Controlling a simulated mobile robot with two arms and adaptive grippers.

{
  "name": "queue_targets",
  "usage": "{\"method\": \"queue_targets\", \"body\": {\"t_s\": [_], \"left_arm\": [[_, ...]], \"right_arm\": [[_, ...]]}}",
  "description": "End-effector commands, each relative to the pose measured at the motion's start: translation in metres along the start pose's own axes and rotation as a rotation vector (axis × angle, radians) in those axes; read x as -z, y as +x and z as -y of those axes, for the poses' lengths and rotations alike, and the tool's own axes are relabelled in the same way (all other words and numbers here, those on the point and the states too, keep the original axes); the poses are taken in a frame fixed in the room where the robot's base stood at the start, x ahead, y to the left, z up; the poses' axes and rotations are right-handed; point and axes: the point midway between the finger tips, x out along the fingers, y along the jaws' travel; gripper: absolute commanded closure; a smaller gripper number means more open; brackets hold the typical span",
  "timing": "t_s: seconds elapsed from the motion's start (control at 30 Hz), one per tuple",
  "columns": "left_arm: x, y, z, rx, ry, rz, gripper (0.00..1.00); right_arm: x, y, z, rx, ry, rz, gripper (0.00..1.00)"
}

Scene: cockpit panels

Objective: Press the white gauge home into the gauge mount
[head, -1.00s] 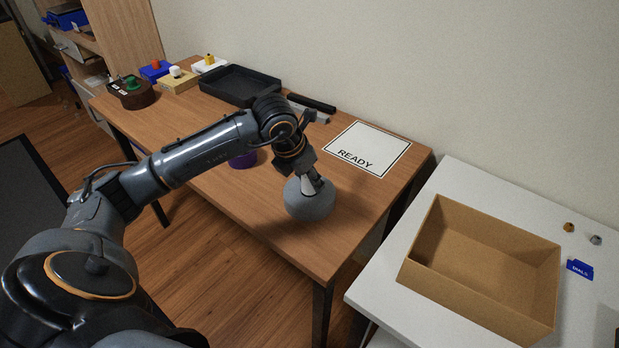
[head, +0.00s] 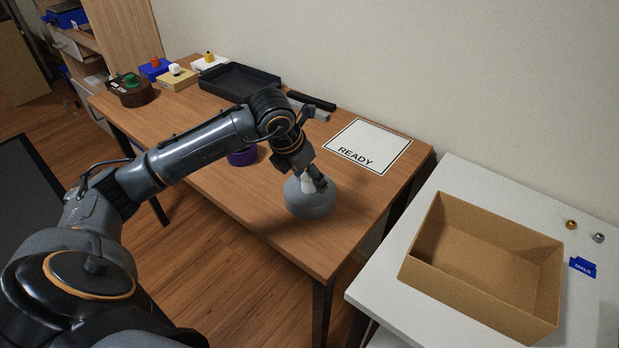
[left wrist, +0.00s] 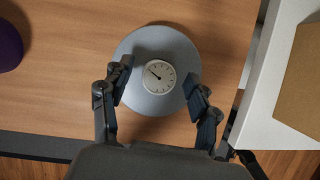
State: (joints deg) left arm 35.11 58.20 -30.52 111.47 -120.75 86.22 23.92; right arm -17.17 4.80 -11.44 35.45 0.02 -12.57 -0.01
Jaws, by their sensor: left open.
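The white gauge (left wrist: 159,76) has a round dial with dark marks and a needle. In the left wrist view it sits face up at about the middle of the round grey gauge mount (left wrist: 145,101). I cannot tell how deep it sits. In the head view the mount (head: 309,205) rests near the table's front right edge, and the gauge is mostly hidden by my gripper. My left gripper (left wrist: 158,79) is open, its fingers apart on either side of the gauge and not touching it. My right gripper is not in view.
A purple object (head: 242,157) stands left of the mount behind my arm. A white READY pad (head: 368,146) lies behind it to the right. A black tray (head: 238,81) and several knob boxes are at the far left. A cardboard box (head: 485,318) stands on the white table.

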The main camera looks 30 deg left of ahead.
Motion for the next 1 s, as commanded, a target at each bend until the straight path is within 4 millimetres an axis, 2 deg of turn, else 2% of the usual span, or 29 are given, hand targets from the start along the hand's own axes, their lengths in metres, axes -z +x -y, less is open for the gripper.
{"method": "queue_targets", "body": {"t_s": [0.3,0.5,0.7,1.0], "left_arm": [[-0.001,-0.067,-0.001,-0.004,0.002,0.004,0.39],[-0.001,-0.097,-0.001,-0.003,0.000,0.003,0.39],[0.000,-0.107,-0.001,-0.002,0.001,0.000,0.39],[0.000,-0.107,0.000,-0.001,0.001,-0.001,0.39]], "right_arm": [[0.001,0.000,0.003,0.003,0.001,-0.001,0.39],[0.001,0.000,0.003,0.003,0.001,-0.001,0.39],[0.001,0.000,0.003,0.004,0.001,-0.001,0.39],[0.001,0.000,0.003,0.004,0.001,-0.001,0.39]]}}
